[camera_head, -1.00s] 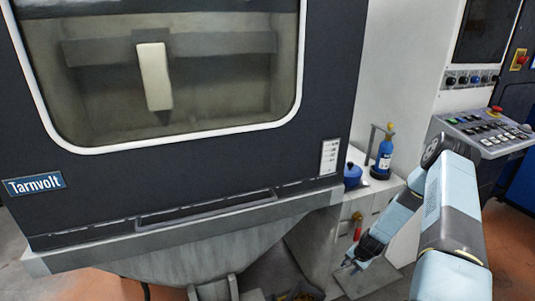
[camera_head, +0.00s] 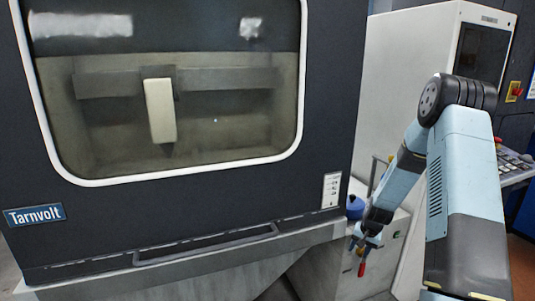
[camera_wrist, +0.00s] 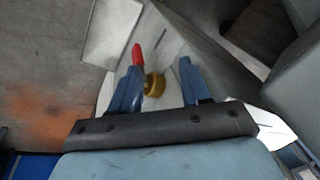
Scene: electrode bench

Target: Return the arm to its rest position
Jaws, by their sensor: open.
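My arm is bent at right in the head view, its elbow high and its forearm sloping down to the left. My gripper (camera_head: 356,243) hangs beside the machine's right corner, in front of a pale cabinet (camera_head: 340,272). In the wrist view my gripper (camera_wrist: 160,67) has its two blue fingers apart. A brass knob (camera_wrist: 154,85) and a red handle (camera_wrist: 136,54) show beyond and beside the left finger. The red handle also shows just below my gripper in the head view (camera_head: 361,269). I see nothing held.
The dark Tarnvolt machine (camera_head: 200,205) with its window fills the left, its ledge (camera_head: 200,270) close to my gripper. A blue pot (camera_head: 354,207) stands on the cabinet top beside my forearm. A white cabinet (camera_head: 415,60) and a button panel (camera_head: 515,165) stand behind my arm.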

